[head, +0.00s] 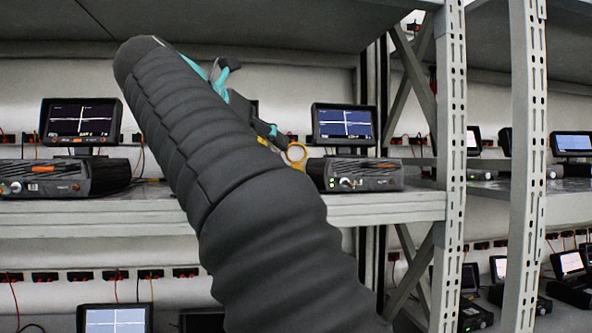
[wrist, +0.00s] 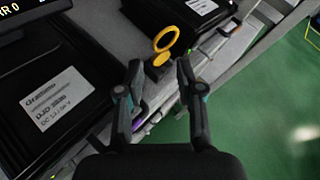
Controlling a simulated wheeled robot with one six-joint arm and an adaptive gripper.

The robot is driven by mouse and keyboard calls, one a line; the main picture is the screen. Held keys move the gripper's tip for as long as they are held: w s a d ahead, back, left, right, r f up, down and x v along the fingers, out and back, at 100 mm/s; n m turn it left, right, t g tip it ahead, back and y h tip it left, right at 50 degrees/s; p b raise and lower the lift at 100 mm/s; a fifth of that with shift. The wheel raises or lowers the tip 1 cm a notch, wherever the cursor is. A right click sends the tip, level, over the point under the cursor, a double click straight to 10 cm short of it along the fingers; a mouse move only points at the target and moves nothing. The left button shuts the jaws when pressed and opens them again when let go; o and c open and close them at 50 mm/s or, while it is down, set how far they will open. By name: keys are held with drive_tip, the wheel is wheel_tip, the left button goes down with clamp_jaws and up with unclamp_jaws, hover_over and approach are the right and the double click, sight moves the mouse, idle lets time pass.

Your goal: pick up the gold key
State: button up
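The gold key has a round open bow; in the wrist view the key (wrist: 161,58) lies just ahead of and between my fingertips. My gripper (wrist: 159,68) is open, with one dark finger on each side and a gap to the key on both sides. In the head view the key's bow (head: 305,155) shows past the end of my arm, in front of the shelf with the instruments. My arm hides much of my gripper and part of the shelf there. What the key's far end rests on or sits in is unclear.
A dark instrument with a white label (wrist: 55,100) is left of my gripper, and another labelled box (wrist: 195,15) lies beyond the key. The grey shelf edge (head: 410,207) runs below the instruments. A perforated upright (head: 451,160) stands to the right. Green floor (wrist: 265,120) is open at right.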

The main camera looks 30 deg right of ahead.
drive_tip(key=shift+w+a+f+b+x, duration=0.1)
drive_tip(key=shift+b+x, duration=0.15)
drive_tip(key=shift+x, duration=0.55)
drive_tip(key=shift+w+a+f+b+x, duration=0.1)
drive_tip(key=shift+b+x, duration=0.1)
drive_tip(key=shift+x, duration=0.6)
drive_tip(key=shift+w+a+f+b+x, duration=0.1)
drive_tip(key=shift+b+x, duration=0.15)
drive_tip(key=shift+x, duration=0.55)
drive_tip(key=shift+w, duration=0.1)
drive_tip(key=c, duration=0.6)
drive_tip(key=shift+d, duration=0.15)
clamp_jaws()
